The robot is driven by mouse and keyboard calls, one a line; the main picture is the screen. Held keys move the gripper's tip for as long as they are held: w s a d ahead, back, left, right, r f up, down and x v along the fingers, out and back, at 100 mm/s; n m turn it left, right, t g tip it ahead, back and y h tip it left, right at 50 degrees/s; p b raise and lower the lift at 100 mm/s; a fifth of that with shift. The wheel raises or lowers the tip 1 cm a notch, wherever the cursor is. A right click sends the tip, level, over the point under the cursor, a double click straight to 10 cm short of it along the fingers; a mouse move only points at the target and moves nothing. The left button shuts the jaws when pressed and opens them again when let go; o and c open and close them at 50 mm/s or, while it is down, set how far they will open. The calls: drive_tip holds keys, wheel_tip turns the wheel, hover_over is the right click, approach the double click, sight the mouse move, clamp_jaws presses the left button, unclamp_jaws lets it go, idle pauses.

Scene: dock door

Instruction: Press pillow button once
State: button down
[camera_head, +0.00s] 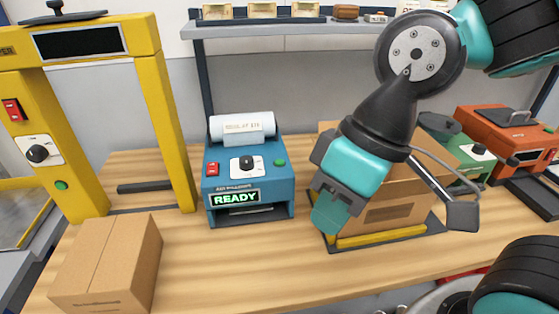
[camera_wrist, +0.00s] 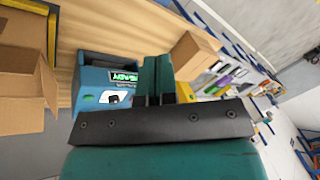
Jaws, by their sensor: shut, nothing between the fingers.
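The blue machine (camera_head: 222,205) with a white film roll (camera_head: 242,127) stands on the bench, left of my gripper. Its display (camera_head: 235,197) reads READY. A small green button (camera_head: 280,162), seemingly the pillow button, is on the right of its panel. A black knob (camera_head: 247,162) is in the middle and a red switch (camera_head: 212,168) on the left. My gripper (camera_head: 326,218) is shut and empty, pointing down, right of the machine and apart from it.
An open cardboard box (camera_head: 405,212) stands on a yellow-edged platform behind my gripper. A closed box (camera_head: 100,265) is at the front left. A yellow frame (camera_head: 172,130) stands left of the machine, a red-orange machine (camera_head: 490,132) far right. The bench before the blue machine is clear.

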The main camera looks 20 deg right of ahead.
idle(0.3)
drive_tip(key=m+t+p, duration=0.8)
drive_tip(key=m+p, duration=0.8)
drive_tip(key=m, duration=1.2)
hover_over(279, 163)
wheel_tip(279, 163, down, 3)
drive_tip(key=shift+y, duration=0.3)
drive_tip(key=shift+b, duration=0.35)
wheel_tip(279, 163, down, 9)
drive_tip(key=b, duration=0.6)
drive_tip(key=shift+r+b, duration=0.15)
drive_tip(key=shift+b, duration=0.25)
